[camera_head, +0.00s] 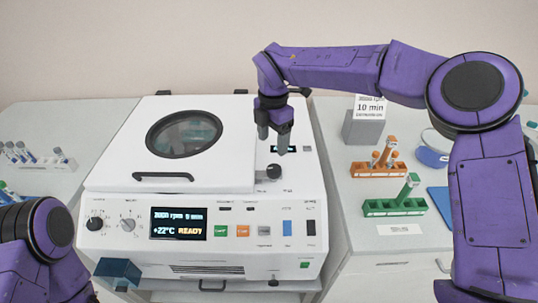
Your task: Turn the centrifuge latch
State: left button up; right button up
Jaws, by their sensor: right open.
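The white centrifuge (110,178) stands in the middle of the bench, with its round-windowed lid (235,165) down. The latch appears to be the small black knob (274,172) on the top face, just right of the lid's front corner. My right gripper (273,144) points down with its jaws apart, just above and behind the knob in the picture. I see nothing between its fingers, and the fingertips look clear of the knob. My left arm shows at the lower left, but I cannot make out its gripper.
To the right stand an orange tube rack (378,170), a green tube rack (394,208) and a grey sign block (363,128). A white tube rack (45,164) is at the far left.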

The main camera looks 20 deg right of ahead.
jog(key=p, duration=0.2)
send_over(273, 167)
jog(key=s, duration=0.2)
notch_tip(273, 167, down, 4)
jog(key=shift+w+f, duration=0.15)
jog(key=shift+f, duration=0.1)
jog(key=f, duration=0.1)
jog(key=w+f, duration=0.1)
jog(key=f, duration=0.2)
jog(key=shift+w+f, duration=0.3)
jog(key=shift+w, duration=0.05)
jog(key=shift+s+r, duration=0.2)
jog(key=shift+s, duration=0.25)
jog(key=c, duration=0.4)
pick_arm(q)
jog(key=r, duration=0.1)
jog(key=s+r, duration=0.1)
jog(key=r, duration=0.1)
jog(key=shift+s, duration=0.25)
pick_arm(e)
jog(key=c, duration=0.7)
